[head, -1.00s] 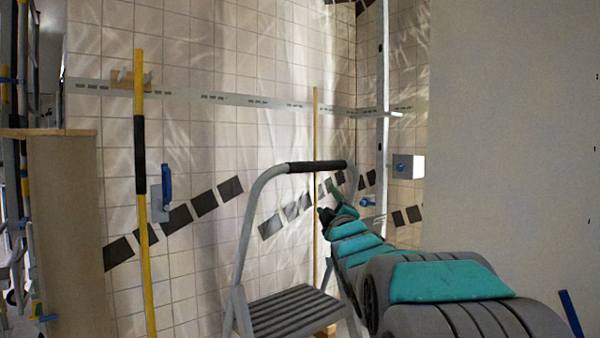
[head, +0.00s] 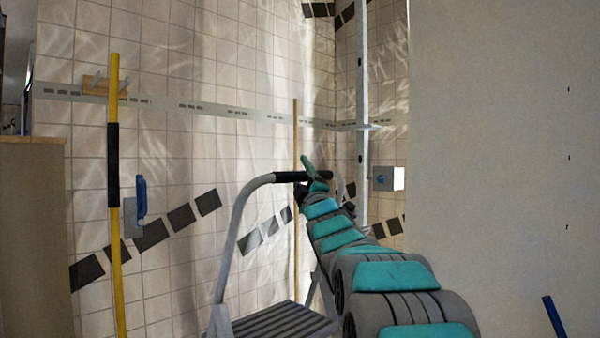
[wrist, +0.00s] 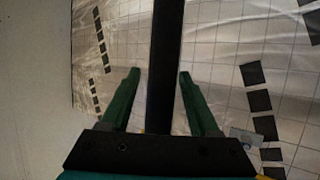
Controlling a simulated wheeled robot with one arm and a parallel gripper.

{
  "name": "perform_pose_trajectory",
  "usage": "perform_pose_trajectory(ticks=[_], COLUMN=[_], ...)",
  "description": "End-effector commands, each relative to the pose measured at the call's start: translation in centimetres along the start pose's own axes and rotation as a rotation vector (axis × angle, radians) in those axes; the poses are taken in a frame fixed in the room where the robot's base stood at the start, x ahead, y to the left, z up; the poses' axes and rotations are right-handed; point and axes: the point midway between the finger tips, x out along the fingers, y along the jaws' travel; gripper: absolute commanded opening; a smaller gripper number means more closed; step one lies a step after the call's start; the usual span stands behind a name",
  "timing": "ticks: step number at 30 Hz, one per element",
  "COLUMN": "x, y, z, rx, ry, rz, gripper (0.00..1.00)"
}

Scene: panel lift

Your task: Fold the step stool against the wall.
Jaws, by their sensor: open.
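The grey step stool (head: 236,230) stands unfolded in front of the tiled wall, with its ribbed step (head: 275,322) level at the bottom of the head view. Its curved top rail carries a black grip (head: 287,177). My gripper (head: 310,172) is at the right part of this rail in the head view, and my arm hides some of the stool's right side. In the wrist view my gripper (wrist: 159,76) has its two green fingers apart, one on each side of the black grip (wrist: 168,50). Gaps show between the fingers and the grip.
A yellow pole (head: 115,220) leans at the left beside a wall rack (head: 100,86). A thin wooden stick (head: 296,220) stands behind the stool. A grey box (head: 388,178) is on the far wall. A plain partition (head: 500,150) fills the right.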

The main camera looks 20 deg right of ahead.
Motion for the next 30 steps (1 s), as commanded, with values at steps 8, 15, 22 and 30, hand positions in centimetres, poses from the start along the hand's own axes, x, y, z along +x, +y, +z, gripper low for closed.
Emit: perform_pose_trajectory(ticks=[8,15,22,30], x=[1.27,1.32,1.30,1.29], y=[-0.17,-0.13,-0.13,-0.15], z=[0.13,0.12,0.12,0.12], rx=[0.000,0.001,0.001,0.001], ry=[-0.003,-0.003,-0.003,-0.003], rz=[-0.003,-0.003,-0.003,-0.003], gripper=[0.62,0.62,0.41,0.10])
